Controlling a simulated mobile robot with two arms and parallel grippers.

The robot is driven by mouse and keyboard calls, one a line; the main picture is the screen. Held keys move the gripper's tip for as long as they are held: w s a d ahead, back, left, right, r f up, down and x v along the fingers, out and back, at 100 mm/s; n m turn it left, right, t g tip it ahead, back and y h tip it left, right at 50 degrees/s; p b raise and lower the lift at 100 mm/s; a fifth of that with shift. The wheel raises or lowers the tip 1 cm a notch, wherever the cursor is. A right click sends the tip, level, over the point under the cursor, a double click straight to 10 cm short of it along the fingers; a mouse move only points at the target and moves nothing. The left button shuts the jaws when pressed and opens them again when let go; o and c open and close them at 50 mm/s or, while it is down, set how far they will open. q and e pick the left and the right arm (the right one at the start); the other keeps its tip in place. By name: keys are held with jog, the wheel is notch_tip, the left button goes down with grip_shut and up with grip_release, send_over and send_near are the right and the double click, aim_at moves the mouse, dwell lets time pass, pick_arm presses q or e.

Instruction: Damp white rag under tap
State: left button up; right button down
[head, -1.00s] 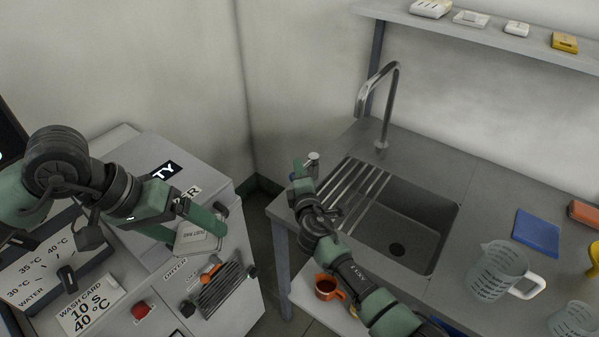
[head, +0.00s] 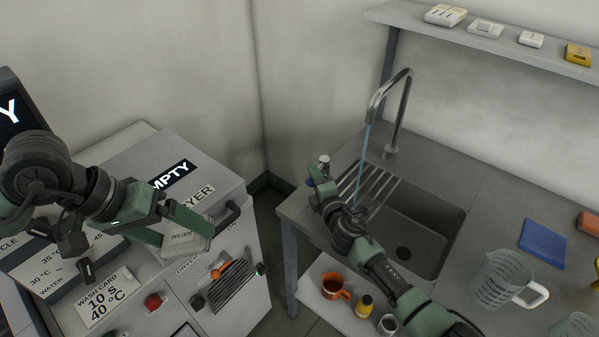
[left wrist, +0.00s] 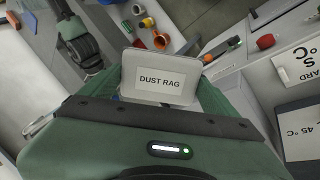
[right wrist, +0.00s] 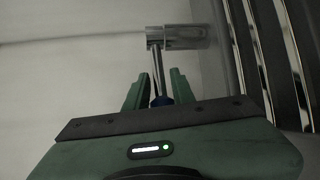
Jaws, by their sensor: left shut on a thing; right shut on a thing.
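A pale, flat rag labelled DUST RAG (left wrist: 160,78) is gripped in my left gripper (head: 182,222), over the dryer front; it also shows in the head view (head: 184,241). The tap (head: 391,110) arches over the sink (head: 425,232), and a thin blue stream of water (head: 364,160) falls from its spout. My right gripper (head: 317,183) is shut on the blue-tipped lever of the metal tap valve (right wrist: 178,37) at the counter's left end. The valve also shows in the head view (head: 323,161). The rag is well left of the water.
The dryer (head: 225,172) stands left, with a floor gap between it and the counter. A blue cloth (head: 542,243) and a clear jug (head: 503,280) are on the counter right of the sink. An orange mug (head: 333,287) and small containers sit on a lower shelf. A wall shelf (head: 410,17) is above.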

jog(key=shift+f, duration=0.25)
jog(key=c, duration=1.5)
grip_release()
jog(key=shift+s, duration=0.1)
jog(key=shift+o, duration=0.2)
jog(key=shift+r, duration=0.15)
jog(key=v, duration=1.2)
